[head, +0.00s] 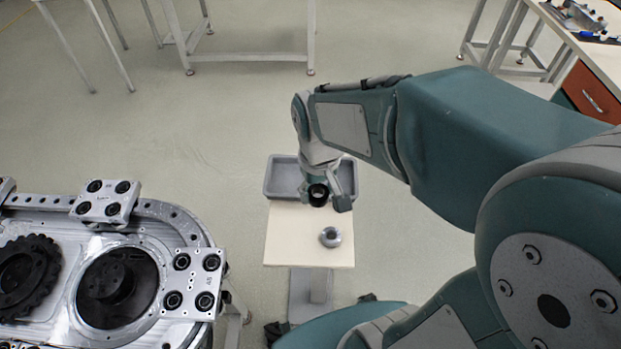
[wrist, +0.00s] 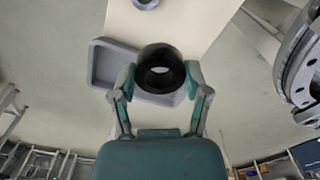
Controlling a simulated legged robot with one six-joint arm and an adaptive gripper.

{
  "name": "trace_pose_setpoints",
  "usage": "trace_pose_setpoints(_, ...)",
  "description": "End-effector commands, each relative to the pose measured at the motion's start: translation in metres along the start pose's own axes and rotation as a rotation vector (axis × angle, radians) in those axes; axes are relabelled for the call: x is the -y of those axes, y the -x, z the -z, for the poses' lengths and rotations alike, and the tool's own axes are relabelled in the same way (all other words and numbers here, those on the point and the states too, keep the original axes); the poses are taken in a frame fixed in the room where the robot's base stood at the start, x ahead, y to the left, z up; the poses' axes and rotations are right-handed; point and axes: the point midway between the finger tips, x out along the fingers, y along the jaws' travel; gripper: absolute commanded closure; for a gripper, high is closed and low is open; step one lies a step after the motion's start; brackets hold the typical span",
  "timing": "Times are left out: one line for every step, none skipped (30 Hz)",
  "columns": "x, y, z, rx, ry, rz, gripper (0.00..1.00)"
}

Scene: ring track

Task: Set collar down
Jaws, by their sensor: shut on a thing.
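The black collar (wrist: 160,51) is a thick dark ring with an open middle. My gripper (wrist: 160,78) is shut on it, one finger on each side, in the wrist view. In the head view the collar (head: 317,195) hangs below my wrist, near where the grey tray meets the small cream-topped stand. It appears to be held above them; the exact height is hard to tell. My gripper (head: 330,194) partly covers the tray behind it.
A grey metal ring (head: 330,237) lies on the stand's cream top (head: 288,240); the top's left part is bare. The shallow grey tray (head: 281,178) adjoins its far edge and its visible part looks empty. A ring track with metal carriages (head: 205,284) stands at left.

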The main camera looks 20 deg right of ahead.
Motion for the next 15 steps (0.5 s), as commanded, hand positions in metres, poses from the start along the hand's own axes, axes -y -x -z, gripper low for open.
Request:
trace_pose_setpoints(-0.001,-0.002,0.004,0.002,0.0,0.0,0.96)
trace_pose_setpoints(-0.003,-0.004,0.007,0.003,0.0,0.0,0.96)
trace_pose_setpoints(-0.005,-0.007,0.013,0.005,0.0,0.0,0.96)
trace_pose_setpoints(-0.006,-0.009,0.018,0.004,0.0,0.0,0.96)
trace_pose_setpoints(-0.008,-0.012,0.023,0.004,0.0,0.0,0.96)
trace_pose_setpoints(-0.011,-0.015,0.03,0.005,-0.001,0.0,0.96)
trace_pose_setpoints(-0.012,-0.017,0.035,0.004,-0.001,0.0,0.96)
trace_pose_setpoints(-0.014,-0.02,0.04,0.005,-0.002,0.0,0.96)
trace_pose_setpoints(-0.016,-0.023,0.047,0.003,-0.002,0.0,0.96)
trace_pose_setpoints(-0.018,-0.025,0.052,0.003,-0.002,0.0,0.96)
trace_pose_setpoints(-0.02,-0.028,0.057,0.004,-0.001,0.0,0.96)
trace_pose_setpoints(-0.022,-0.031,0.064,0.004,-0.001,0.0,0.96)
trace_pose_setpoints(-0.024,-0.034,0.069,0.004,-0.001,0.0,0.96)
trace_pose_setpoints(-0.026,-0.036,0.074,0.003,-0.001,0.0,0.96)
trace_pose_setpoints(-0.028,-0.039,0.081,0.003,-0.002,0.0,0.96)
